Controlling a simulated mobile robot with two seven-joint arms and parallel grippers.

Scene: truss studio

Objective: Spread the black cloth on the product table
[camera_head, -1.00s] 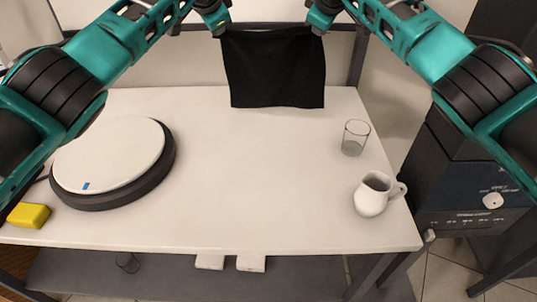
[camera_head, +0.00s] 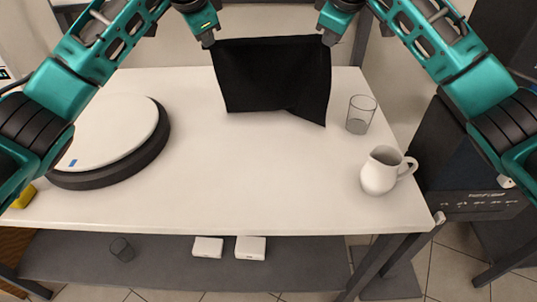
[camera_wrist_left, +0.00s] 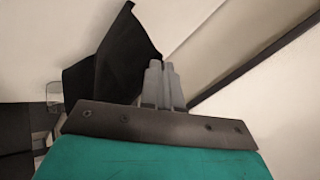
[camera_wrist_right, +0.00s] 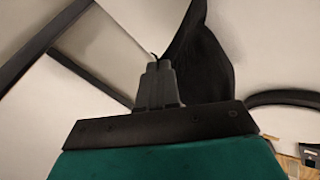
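The black cloth (camera_head: 272,78) hangs between my two grippers over the far part of the white product table (camera_head: 230,180). Its lower edge is uneven and appears to hang at or just above the tabletop; I cannot tell if it touches. My left gripper (camera_head: 208,40) is shut on the cloth's upper left corner. My right gripper (camera_head: 328,38) is shut on its upper right corner. The cloth also shows beside the closed fingers in the left wrist view (camera_wrist_left: 112,62) and in the right wrist view (camera_wrist_right: 203,58).
A round white turntable (camera_head: 112,135) with a dark base stands at the left. A glass (camera_head: 360,115) and a white pitcher (camera_head: 382,172) stand at the right edge. A yellow block (camera_head: 24,196) is at the left edge. The table's middle and front are clear.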

